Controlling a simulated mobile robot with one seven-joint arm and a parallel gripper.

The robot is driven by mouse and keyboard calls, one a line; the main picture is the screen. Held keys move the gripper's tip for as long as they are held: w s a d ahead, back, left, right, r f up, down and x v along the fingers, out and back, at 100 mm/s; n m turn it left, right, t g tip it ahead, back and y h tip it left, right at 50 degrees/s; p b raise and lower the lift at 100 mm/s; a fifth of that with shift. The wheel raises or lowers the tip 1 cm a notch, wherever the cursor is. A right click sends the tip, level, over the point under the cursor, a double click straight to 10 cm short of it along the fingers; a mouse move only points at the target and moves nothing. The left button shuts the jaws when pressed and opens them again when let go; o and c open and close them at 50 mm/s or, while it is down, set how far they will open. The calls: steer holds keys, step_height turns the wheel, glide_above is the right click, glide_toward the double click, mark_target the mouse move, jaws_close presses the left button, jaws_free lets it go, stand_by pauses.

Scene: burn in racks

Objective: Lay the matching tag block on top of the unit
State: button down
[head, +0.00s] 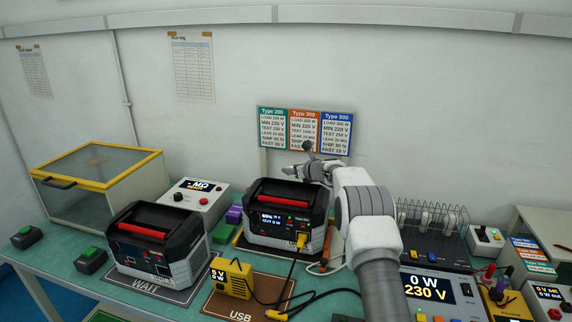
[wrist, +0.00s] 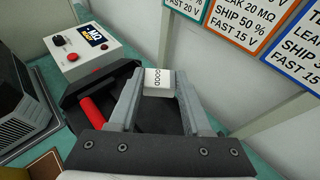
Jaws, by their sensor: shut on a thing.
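My gripper (wrist: 158,92) is shut on a white tag block (wrist: 158,78) marked "GOOD". It holds the block over the black top of a unit (wrist: 140,135) with a red handle (wrist: 95,112). In the head view, this unit (head: 262,232) stands mid-bench with a lit display reading "OUT 0 W" and a yellow plug in its front. My gripper (head: 298,171) is above its back right part there, and the block cannot be made out. Whether the block touches the unit is unclear.
A second unit (head: 150,262) stands on the WAIT mat. Purple (head: 234,214) and green (head: 222,231) blocks lie between the units. A control box (head: 190,198) and wall cards (head: 305,130) are behind. A yellow USB tester (head: 233,278) and cables lie in front.

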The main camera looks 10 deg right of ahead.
mark_target(291, 193)
steer(key=shift+w+a+f, duration=0.1)
steer(key=shift+w+a, duration=0.1)
steer(key=shift+w, duration=0.2)
step_height(291, 193, down, 7)
steer(key=b, duration=0.6)
steer(key=shift+r, duration=0.2)
steer(key=shift+f+b, duration=0.4)
steer(key=shift+s+f, duration=0.1)
steer(key=shift+f, duration=0.2)
